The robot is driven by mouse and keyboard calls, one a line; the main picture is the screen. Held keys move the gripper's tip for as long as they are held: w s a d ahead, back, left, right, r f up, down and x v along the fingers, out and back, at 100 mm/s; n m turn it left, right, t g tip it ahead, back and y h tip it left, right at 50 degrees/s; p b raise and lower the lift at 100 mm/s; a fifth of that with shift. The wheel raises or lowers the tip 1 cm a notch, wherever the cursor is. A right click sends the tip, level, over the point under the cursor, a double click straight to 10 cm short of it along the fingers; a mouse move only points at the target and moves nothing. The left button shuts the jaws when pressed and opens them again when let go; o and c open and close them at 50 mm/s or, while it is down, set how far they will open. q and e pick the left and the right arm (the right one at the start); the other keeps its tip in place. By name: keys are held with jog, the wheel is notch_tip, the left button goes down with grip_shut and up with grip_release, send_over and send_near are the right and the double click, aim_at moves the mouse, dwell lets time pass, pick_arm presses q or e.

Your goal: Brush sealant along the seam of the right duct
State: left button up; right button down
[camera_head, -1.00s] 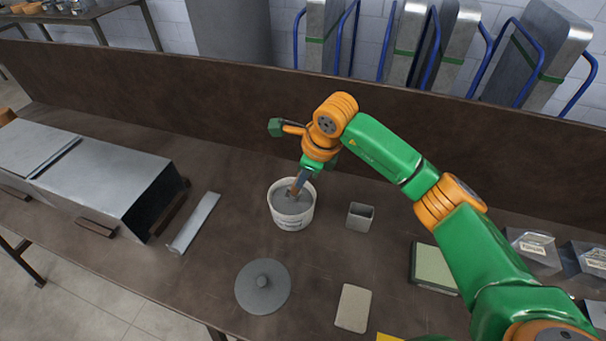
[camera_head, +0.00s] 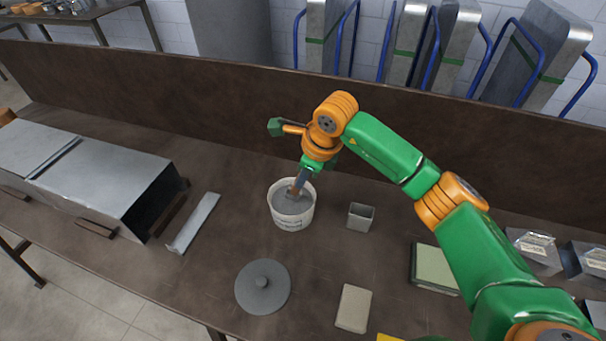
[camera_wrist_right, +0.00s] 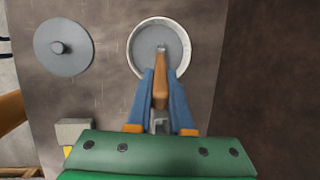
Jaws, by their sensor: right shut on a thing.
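My right gripper (camera_head: 303,178) is over a white bucket (camera_head: 292,222) of grey sealant (camera_head: 286,203). In the right wrist view the gripper (camera_wrist_right: 160,92) is shut on the wooden handle of a brush (camera_wrist_right: 161,78). The brush's lower end reaches into the bucket; its bristles are at or in the sealant, and I cannot tell how deep. A grey metal duct (camera_head: 105,178) with a seam across its top lies at the left of the bench, its open end facing the bucket. My left gripper does not show.
A round grey lid (camera_head: 262,287) lies in front of the bucket. A metal strip (camera_head: 194,223) lies beside the duct. A small open metal box (camera_head: 361,216), a beige block (camera_head: 353,308) and a green-topped pad (camera_head: 435,269) are to the right. A raised back panel (camera_head: 200,92) edges the bench.

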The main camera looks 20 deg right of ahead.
notch_tip(320, 180, up, 7)
jog(key=p, duration=0.4)
jog(key=shift+f, duration=0.1)
dwell(0.4)
